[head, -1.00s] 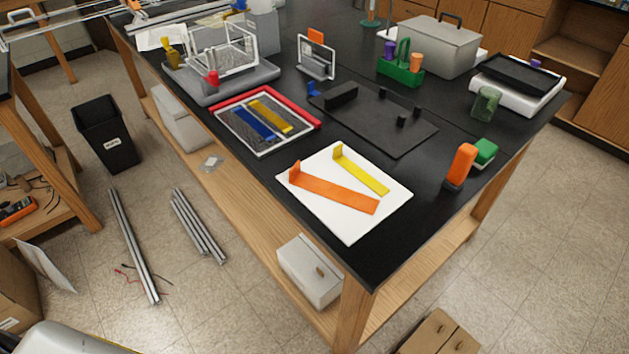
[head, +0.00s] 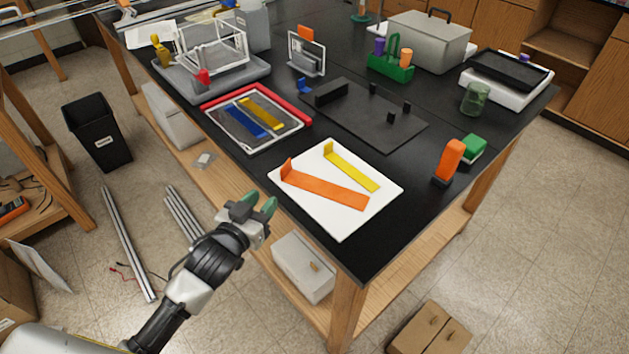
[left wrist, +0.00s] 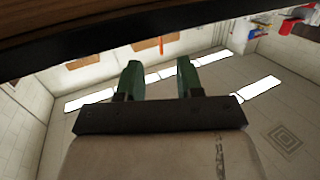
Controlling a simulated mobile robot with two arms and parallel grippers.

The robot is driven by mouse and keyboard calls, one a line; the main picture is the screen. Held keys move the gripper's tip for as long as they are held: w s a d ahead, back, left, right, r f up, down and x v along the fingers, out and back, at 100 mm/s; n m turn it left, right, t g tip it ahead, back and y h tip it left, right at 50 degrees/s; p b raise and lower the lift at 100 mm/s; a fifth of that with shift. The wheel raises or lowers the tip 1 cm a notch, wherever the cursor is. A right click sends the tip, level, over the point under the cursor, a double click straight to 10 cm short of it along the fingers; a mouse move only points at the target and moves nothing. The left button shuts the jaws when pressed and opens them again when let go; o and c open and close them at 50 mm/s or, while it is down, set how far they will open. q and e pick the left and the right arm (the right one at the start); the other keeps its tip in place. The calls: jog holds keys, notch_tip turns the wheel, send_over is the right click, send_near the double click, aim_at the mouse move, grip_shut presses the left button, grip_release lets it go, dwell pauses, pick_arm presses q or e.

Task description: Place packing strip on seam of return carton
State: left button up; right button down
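A wide orange strip (head: 325,191) and a narrower yellow strip (head: 352,168), each with an upturned end, lie on a white board (head: 335,222) near the table's front corner. A blue strip (head: 245,121) and another yellow strip (head: 261,113) lie in a red-and-white framed tray (head: 207,106). A brown cardboard carton (head: 430,332) with a line across its top sits on the floor at the bottom; I cannot tell if it is the return carton. My left gripper (head: 256,207) is open and empty, left of the white board by the table edge. The left wrist view shows its green fingers (left wrist: 158,78) apart.
A black plate with blocks (head: 362,120) lies behind the board. An orange-and-black tool (head: 449,163) and a green block (head: 472,149) stand to its right. A grey box (head: 303,268) sits on the lower shelf, with metal bars (head: 128,245) on the floor.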

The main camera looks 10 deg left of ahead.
aim_at(285, 164)
pick_arm(q)
jog(key=shift+h, duration=0.3)
jog(key=w, duration=0.1)
jog(key=w+d+r, duration=0.1)
jog(key=w, duration=0.1)
jog(key=w+r, duration=0.1)
jog(key=shift+w+d+r+p, duration=0.1)
jog(key=shift+w+d+p, duration=0.15)
jog(key=shift+d+p, duration=0.1)
jog(key=shift+a+p+x, duration=0.15)
jog(key=shift+p+x, duration=0.15)
jog(key=shift+x, duration=1.2)
jog(key=shift+a+p+x, duration=0.15)
jog(key=shift+p+x, duration=0.1)
jog(key=shift+x, duration=1.3)
grip_shut()
